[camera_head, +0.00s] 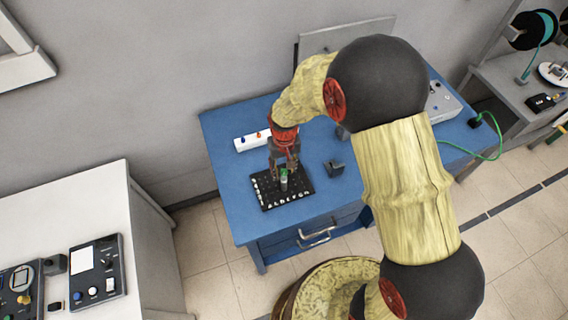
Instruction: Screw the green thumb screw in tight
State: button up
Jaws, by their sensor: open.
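The green thumb screw (284,171) shows as a small patch of green on top of a small grey upright piece (284,184). That piece stands on a black board (267,198) with pale markings along its edges, on the blue table. My gripper (284,174) points down over the screw, with its fingers around or just above it. It is open. The view is too small to tell whether a finger touches the screw or how deep the screw sits.
The blue table (225,135) also holds a white strip with coloured knobs (252,140), a small dark block (334,168) and a grey box (441,103) with a green cable (495,152). A white bench (95,200) with devices stands at left. My arm hides the table's middle.

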jog(key=shift+f, duration=0.15)
jog(key=shift+c, duration=0.9)
grip_shut()
jog(key=shift+c, duration=2.4)
grip_release()
grip_shut()
